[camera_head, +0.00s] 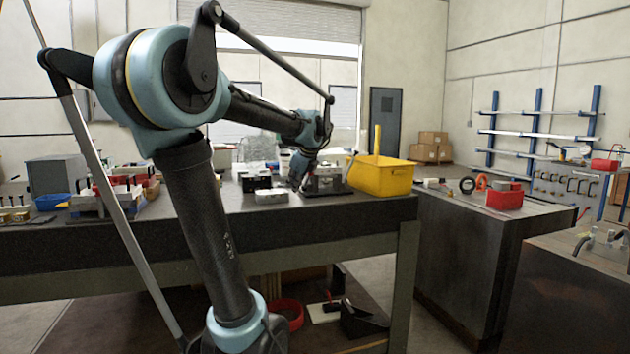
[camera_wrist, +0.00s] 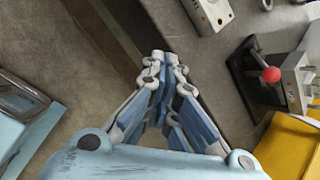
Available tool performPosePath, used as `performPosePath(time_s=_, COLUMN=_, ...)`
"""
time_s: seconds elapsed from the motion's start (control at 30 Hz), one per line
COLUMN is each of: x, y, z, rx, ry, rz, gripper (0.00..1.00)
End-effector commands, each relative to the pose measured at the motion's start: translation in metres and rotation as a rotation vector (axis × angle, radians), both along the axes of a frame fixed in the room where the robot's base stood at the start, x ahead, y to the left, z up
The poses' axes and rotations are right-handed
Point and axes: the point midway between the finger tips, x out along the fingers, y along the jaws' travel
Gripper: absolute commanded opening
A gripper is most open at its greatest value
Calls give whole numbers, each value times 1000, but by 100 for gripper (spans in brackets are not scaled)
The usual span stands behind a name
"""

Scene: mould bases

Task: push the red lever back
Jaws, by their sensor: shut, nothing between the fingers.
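The red lever shows in the wrist view as a red ball knob (camera_wrist: 271,74) on a dark arm over a black base plate (camera_wrist: 236,66), beside a grey metal block (camera_wrist: 294,82). My gripper (camera_wrist: 160,58) is shut and empty, to the left of the lever and apart from it, near the table edge. In the head view my gripper (camera_head: 297,180) is at the table's front beside the metal fixture (camera_head: 326,180); the red knob cannot be made out there.
A yellow bin (camera_head: 385,178) stands right of the fixture, close to the lever. A small metal block (camera_head: 271,196) lies to the left on the dark table (camera_head: 226,226). Many parts crowd the table's left end. A grey cabinet (camera_head: 462,255) stands to the right.

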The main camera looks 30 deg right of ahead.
Motion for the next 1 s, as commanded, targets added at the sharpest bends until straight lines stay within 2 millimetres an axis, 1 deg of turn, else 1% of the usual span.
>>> performPosePath(time_s=0.03, x=-2, y=-28, z=9, rx=44, ry=-21, rz=-96, gripper=0)
performPosePath(time_s=0.1, x=-4, y=-58, z=20, rx=108, ry=-51, rz=-212, gripper=0)
performPosePath(time_s=0.2, x=-9, y=-95, z=32, rx=183, ry=-91, rz=-349, gripper=0)
performPosePath(time_s=0.3, x=-13, y=-119, z=40, rx=235, ry=-120, rz=-441, gripper=0)
performPosePath(time_s=0.33, x=-15, y=-125, z=42, rx=247, ry=-126, rz=-461, gripper=0)
performPosePath(time_s=0.4, x=-16, y=-132, z=44, rx=266, ry=-137, rz=-491, gripper=0)
performPosePath(time_s=0.5, x=-17, y=-137, z=46, rx=278, ry=-143, rz=-510, gripper=0)
performPosePath(time_s=0.83, x=-17, y=-137, z=45, rx=277, ry=-143, rz=-509, gripper=0)
performPosePath(time_s=1.0, x=-8, y=-139, z=35, rx=277, ry=-142, rz=-508, gripper=0)
